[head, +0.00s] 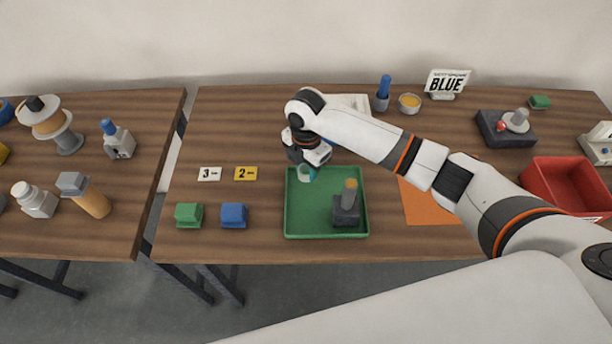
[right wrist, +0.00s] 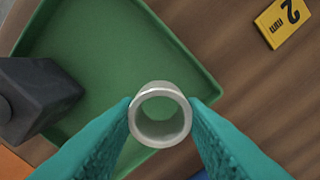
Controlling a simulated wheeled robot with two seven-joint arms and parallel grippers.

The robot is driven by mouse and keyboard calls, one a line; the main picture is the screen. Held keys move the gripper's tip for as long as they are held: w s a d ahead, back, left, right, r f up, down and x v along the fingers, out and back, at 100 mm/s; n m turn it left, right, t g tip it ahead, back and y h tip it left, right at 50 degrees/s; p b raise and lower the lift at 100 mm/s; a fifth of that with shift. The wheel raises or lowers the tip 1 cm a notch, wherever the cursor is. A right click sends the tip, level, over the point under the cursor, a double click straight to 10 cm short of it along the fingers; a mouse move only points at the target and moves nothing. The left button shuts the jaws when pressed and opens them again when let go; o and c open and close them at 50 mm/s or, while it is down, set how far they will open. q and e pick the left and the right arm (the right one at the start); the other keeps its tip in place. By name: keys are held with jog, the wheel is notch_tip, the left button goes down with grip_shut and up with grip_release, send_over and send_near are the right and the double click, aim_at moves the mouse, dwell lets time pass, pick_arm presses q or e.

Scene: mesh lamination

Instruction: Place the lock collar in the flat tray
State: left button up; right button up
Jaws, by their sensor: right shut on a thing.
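The lock collar (right wrist: 160,89) is a pale grey ring between the teal fingers of my right gripper (right wrist: 160,114). The fingers are shut on its two opposite sides, and I look down through its hole. The flat tray (head: 300,222) is green with a low rim; it also shows beneath the collar in the right wrist view (right wrist: 115,60). In the head view my right gripper (head: 307,172) is over the tray's far left corner area. I cannot tell whether the collar touches the tray floor. My left gripper is out of view.
A dark block with an upright post (head: 346,211) stands in the tray's near right part. Left of the tray are number cards (head: 245,174), a green block (head: 188,215) and a blue block (head: 233,215). An orange mat (head: 428,205) and red bin (head: 562,184) are to the right.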

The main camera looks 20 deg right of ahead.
aim_at(305, 185)
jog(key=f, duration=0.3)
jog(key=shift+a+f+p, duration=0.2)
jog(key=shift+p, duration=0.1)
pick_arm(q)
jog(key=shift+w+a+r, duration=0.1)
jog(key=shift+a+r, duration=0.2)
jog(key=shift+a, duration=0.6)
pick_arm(e)
jog(key=shift+f, duration=0.3)
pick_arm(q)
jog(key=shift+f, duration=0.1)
pick_arm(e)
jog(key=shift+f, duration=0.1)
jog(key=o, duration=1)
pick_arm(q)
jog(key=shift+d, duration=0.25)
pick_arm(e)
jog(key=shift+r, duration=0.2)
pick_arm(q)
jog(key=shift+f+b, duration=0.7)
jog(key=shift+b, duration=0.1)
pick_arm(e)
notch_tip(305, 185, up, 12)
jog(key=shift+f, duration=0.1)
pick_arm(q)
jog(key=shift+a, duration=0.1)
